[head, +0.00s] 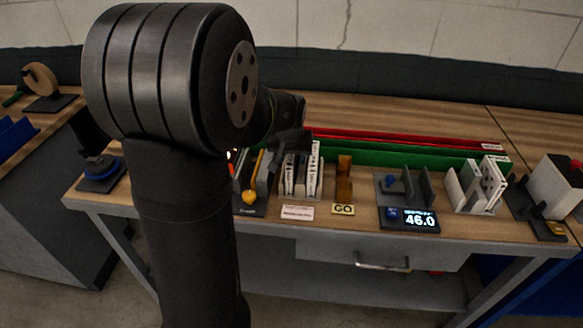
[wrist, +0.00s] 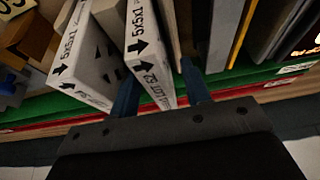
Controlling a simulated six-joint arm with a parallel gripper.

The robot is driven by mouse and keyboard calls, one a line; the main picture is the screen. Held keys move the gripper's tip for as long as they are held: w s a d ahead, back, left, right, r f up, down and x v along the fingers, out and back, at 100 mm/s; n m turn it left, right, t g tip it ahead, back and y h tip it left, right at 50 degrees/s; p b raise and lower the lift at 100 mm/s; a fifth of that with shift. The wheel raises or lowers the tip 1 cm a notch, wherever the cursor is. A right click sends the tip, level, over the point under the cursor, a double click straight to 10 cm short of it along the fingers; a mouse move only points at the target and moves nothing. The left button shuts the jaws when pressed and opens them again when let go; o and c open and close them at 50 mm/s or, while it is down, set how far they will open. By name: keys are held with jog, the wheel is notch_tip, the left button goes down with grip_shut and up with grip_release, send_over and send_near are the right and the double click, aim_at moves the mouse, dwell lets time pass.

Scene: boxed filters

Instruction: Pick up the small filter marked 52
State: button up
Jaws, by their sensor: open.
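A white boxed filter (wrist: 147,50) with black arrows, "5x5x1" and lot lettering that looks like "LOT 52" shows its narrow edge in the wrist view. My gripper (wrist: 159,72) is open, with one blue finger on each side of this filter's edge. I cannot tell whether either finger touches it. A second white filter (wrist: 82,55), also marked "5x5x1", leans to the left of it, outside the fingers. In the head view, white filters (head: 301,177) stand upright in a rack; their numbers are too small to read.
A brown panel stands close right of the marked filter. Grey and dark panels with a yellow edge (wrist: 240,40) stand farther right. Green (head: 390,154) and red strips run behind the rack. A display (head: 409,219) reads 46.0. More white filters (head: 478,184) stand at right.

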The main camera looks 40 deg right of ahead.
jog(key=shift+f, duration=0.25)
dwell(0.4)
grip_shut()
